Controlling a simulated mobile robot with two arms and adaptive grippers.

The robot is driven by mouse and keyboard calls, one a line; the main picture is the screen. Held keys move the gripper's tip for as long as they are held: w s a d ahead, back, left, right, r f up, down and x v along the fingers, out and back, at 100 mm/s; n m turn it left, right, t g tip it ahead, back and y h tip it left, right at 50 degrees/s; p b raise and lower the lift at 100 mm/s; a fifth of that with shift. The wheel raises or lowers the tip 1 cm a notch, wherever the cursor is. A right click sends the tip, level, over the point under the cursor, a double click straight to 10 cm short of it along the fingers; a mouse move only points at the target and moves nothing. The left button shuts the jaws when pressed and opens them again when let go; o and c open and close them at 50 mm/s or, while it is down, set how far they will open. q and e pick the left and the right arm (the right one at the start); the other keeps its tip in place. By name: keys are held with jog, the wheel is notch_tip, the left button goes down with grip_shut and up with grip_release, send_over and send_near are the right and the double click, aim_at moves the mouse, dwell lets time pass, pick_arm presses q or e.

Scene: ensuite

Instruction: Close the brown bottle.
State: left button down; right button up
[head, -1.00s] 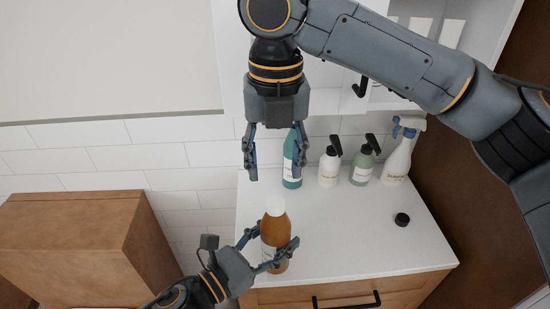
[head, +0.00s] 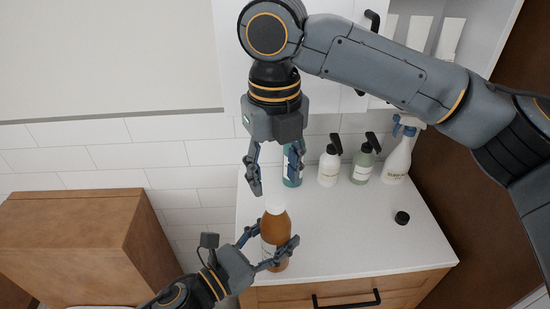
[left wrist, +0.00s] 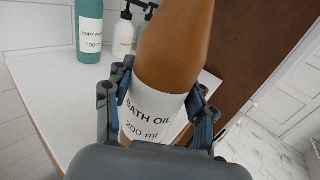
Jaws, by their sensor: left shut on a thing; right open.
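In the left wrist view the bottle (left wrist: 176,50) shows a white "BATH OIL" label. My left gripper (head: 270,246) is shut on the bottle's body, one finger on each side. A small black cap (head: 402,218) lies on the counter to the right, apart from the bottle. My right gripper (head: 274,185) is open and empty, pointing down above the bottle's top. Its height over the top is hard to tell.
Behind on the counter (head: 340,235) stand a teal bottle (head: 291,172), a white pump bottle (head: 328,167), a green pump bottle (head: 362,170) and a white spray bottle (head: 398,160). The counter between the brown bottle and the cap is clear. A wooden cabinet (head: 85,240) is at the left.

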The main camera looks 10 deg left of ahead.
aim_at(276, 200)
jog(key=shift+f, duration=2.6)
